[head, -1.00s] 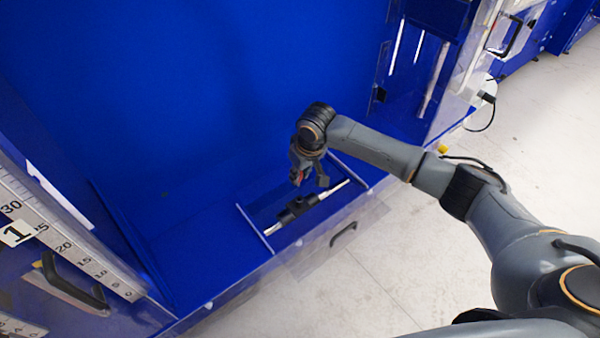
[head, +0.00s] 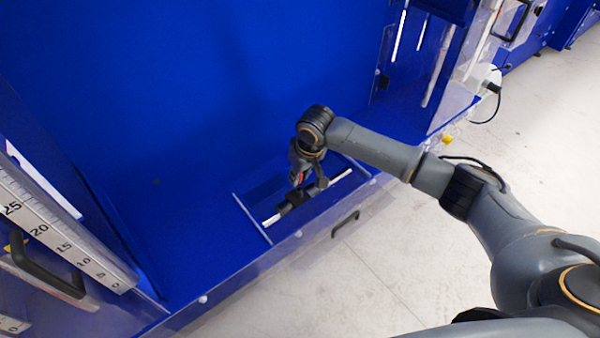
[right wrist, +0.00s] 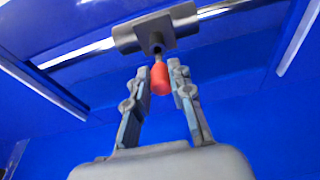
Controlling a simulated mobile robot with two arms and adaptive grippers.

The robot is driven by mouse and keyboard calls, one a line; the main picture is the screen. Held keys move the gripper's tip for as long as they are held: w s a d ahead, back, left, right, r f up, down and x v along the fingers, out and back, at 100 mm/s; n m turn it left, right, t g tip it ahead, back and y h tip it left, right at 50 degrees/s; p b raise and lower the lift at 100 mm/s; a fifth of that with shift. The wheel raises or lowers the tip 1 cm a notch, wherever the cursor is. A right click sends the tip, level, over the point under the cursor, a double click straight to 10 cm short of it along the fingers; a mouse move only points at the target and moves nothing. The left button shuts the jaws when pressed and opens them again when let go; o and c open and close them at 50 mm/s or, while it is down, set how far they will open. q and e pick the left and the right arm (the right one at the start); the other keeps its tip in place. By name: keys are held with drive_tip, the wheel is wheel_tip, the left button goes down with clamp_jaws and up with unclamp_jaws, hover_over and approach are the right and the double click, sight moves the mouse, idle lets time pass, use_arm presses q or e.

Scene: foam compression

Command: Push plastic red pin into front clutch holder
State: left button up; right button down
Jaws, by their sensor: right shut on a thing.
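The red pin (right wrist: 160,80) is held between the fingertips of my right gripper (right wrist: 159,78). Its dark tip points at the hole of the black clutch holder (right wrist: 166,28) and appears to be at or in it; I cannot tell how deep. The holder sits on a silver rod (right wrist: 90,48). In the head view, my right gripper (head: 309,186) is just above the holder (head: 288,206), and a little of the red pin (head: 297,177) shows. The fingers hide part of the holder there. My left gripper is not in view.
The rod spans a recess in the blue booth floor (head: 190,240), near a clear front panel with a black handle (head: 345,224). A blue wall (head: 220,80) stands behind. A ruler-marked panel (head: 60,235) is at left and a clear side panel (head: 460,90) at right.

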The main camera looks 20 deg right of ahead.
sight(301, 180)
idle(0.4)
drive_tip(key=shift+f+p, duration=0.2)
drive_tip(key=shift+p, duration=0.2)
drive_tip(key=shift+s+b+x, duration=0.15)
drive_tip(key=shift+b+x, duration=0.05)
drive_tip(key=shift+x, duration=0.6)
drive_tip(key=shift+s+b+x, duration=0.15)
drive_tip(key=shift+s+x, duration=0.05)
drive_tip(key=shift+x, duration=0.55)
idle(0.3)
drive_tip(key=c, duration=1.1)
unclamp_jaws()
drive_tip(key=shift+d+f, duration=0.15)
drive_tip(key=shift+w+a+p+v, duration=0.1)
drive_tip(key=shift+w+p+v, duration=0.1)
drive_tip(key=shift+p+v, duration=0.85)
drive_tip(key=shift+w+a+p+v, duration=0.1)
drive_tip(key=shift+w+p+v, duration=0.15)
drive_tip(key=shift+p+v, duration=0.8)
drive_tip(key=shift+w+a+p+v, duration=0.1)
drive_tip(key=shift+w+p+v, duration=0.1)
drive_tip(key=shift+p+v, duration=0.8)
drive_tip(key=v, duration=1.2)
